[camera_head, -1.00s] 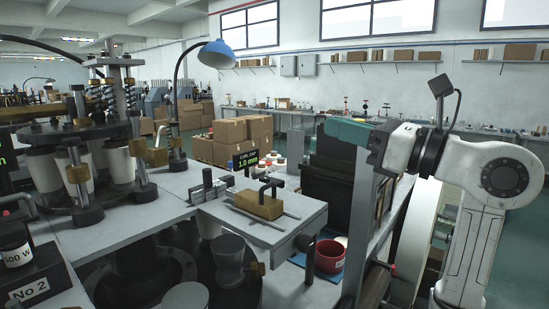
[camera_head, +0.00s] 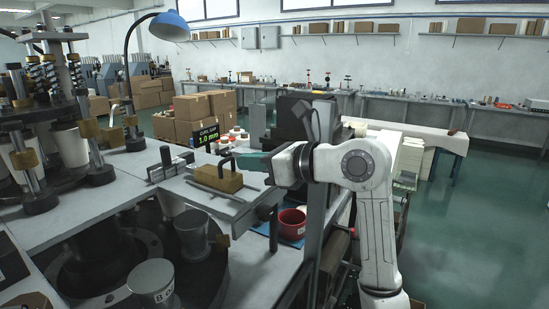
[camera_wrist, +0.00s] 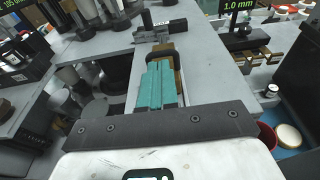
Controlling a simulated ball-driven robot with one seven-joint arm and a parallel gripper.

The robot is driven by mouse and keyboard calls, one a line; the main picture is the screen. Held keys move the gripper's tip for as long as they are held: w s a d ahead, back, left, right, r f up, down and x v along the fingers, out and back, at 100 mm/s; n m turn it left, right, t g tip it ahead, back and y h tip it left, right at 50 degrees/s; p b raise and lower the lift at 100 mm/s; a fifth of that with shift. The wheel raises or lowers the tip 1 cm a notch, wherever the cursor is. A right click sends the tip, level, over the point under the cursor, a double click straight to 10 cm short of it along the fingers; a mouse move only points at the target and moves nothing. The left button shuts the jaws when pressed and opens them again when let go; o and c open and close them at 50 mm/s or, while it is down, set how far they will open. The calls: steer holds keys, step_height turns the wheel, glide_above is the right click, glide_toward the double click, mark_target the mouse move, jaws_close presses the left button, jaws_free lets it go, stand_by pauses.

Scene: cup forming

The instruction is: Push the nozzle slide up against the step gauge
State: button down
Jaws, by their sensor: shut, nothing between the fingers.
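The nozzle slide is a brass block (camera_head: 216,179) with a black bent handle, sitting on two thin rails on a grey plate. The step gauge (camera_head: 170,166) is a dark grey metal piece on the same plate, to the left of the slide, with a short gap between them. My gripper (camera_head: 238,161) has teal fingers, shut and empty, at the handle on the slide's right side. In the wrist view the fingertips (camera_wrist: 159,68) are close to the black handle (camera_wrist: 160,53); I cannot tell if they touch it. The step gauge (camera_wrist: 160,34) lies beyond the slide there.
A display (camera_head: 208,134) reads 1.0 mm behind the plate. A red bowl (camera_head: 292,223) sits on a blue surface below right of the plate. A turret machine with cups stands at left. Boxes (camera_head: 190,115) are stacked behind. Open floor lies to the right.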

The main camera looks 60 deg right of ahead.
mark_target(231, 175)
steer(key=shift+w+a+f, duration=0.1)
steer(key=shift+w+f, duration=0.05)
steer(key=shift+w, duration=0.6)
steer(key=shift+w+f, duration=0.15)
steer(key=shift+w, duration=0.6)
steer(key=shift+w+p, duration=0.5)
steer(key=shift+w, duration=0.9)
steer(key=shift+s, duration=0.1)
